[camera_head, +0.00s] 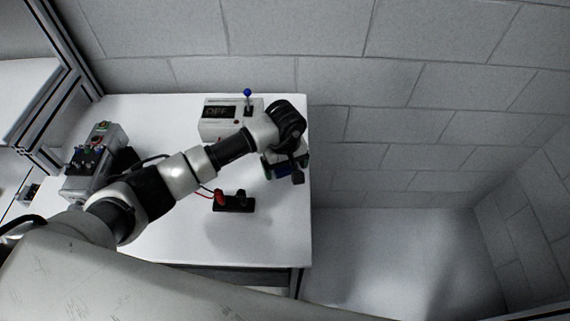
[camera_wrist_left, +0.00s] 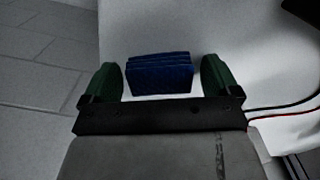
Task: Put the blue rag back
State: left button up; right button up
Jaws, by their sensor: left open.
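The blue rag (camera_wrist_left: 160,74) is folded and lies between the two green fingers of my left gripper (camera_wrist_left: 161,80) in the left wrist view, with small gaps on both sides. The gripper is open. In the head view the left gripper (camera_head: 287,168) is over the right edge of the white table, and a bit of the blue rag (camera_head: 283,171) shows beneath it, mostly hidden by the wrist. I cannot tell the height of the fingers above the table. My right gripper is in neither view.
On the white table (camera_head: 180,238) stand a white box with an OFF display (camera_head: 218,124) and a blue-knobbed lever (camera_head: 248,98), a grey device with knobs (camera_head: 92,160), and a black block with a red connector (camera_head: 235,203). Wires run to the block. A block wall is behind.

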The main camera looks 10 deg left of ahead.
pick_arm(q)
jog(key=shift+r+p, duration=0.25)
jog(key=shift+p, duration=0.05)
notch_tip(320, 180, up, 12)
jog(key=b, duration=0.4)
jog(key=shift+a+f, duration=0.1)
jog(key=shift+f, duration=0.05)
